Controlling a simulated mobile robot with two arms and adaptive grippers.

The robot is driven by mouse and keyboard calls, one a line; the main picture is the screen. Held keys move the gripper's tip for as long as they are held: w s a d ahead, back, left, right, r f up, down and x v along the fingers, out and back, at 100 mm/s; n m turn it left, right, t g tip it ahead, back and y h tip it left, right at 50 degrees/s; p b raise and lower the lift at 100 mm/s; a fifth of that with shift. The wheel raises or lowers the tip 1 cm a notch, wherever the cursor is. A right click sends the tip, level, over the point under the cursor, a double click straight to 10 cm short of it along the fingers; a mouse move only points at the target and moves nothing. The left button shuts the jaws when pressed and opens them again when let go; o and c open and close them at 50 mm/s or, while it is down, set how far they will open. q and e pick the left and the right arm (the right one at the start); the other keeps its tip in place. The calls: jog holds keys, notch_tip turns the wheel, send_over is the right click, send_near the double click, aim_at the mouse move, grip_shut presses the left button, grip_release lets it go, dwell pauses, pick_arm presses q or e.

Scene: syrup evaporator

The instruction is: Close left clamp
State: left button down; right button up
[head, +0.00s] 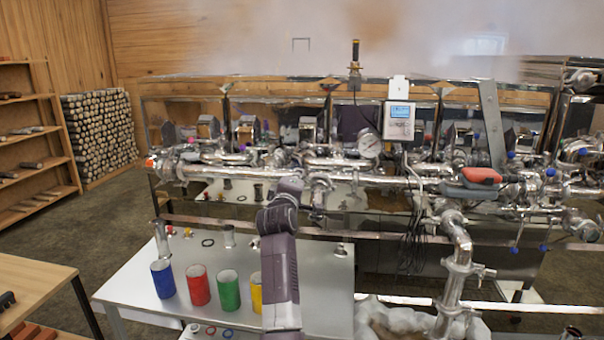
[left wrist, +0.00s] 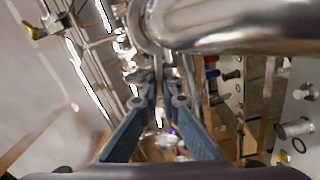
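The steel pipework (head: 340,162) runs across the evaporator, with shiny clamp rings at its joints. My left gripper (head: 316,210) is at a pipe joint left of the round gauge, partly hidden by my own arm in the head view. In the left wrist view, the blue-grey fingers of my left gripper (left wrist: 161,106) are spread apart, below a metal clamp ring (left wrist: 143,28) around a thick pipe (left wrist: 235,25). Metal clamp parts show between and near the fingertips; I cannot tell whether they touch. The clamp's latch state is unclear. My right gripper is not in view.
A pale table (head: 135,285) stands below the pipes with blue (head: 163,279), red (head: 199,286), green (head: 229,290) and yellow (head: 256,291) cans. A gauge (head: 369,146) and a display box (head: 399,119) sit on the right. Steam hangs above.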

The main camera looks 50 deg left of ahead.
pick_arm(q)
jog(key=shift+s+a+f, duration=0.1)
jog(key=shift+f, duration=0.65)
jog(key=shift+s+a+f, duration=0.1)
jog(key=shift+f, duration=0.8)
jog(key=c, duration=2.5)
grip_release()
jog(key=o, duration=0.4)
jog(key=shift+r, duration=0.2)
jog(key=v, duration=1.2)
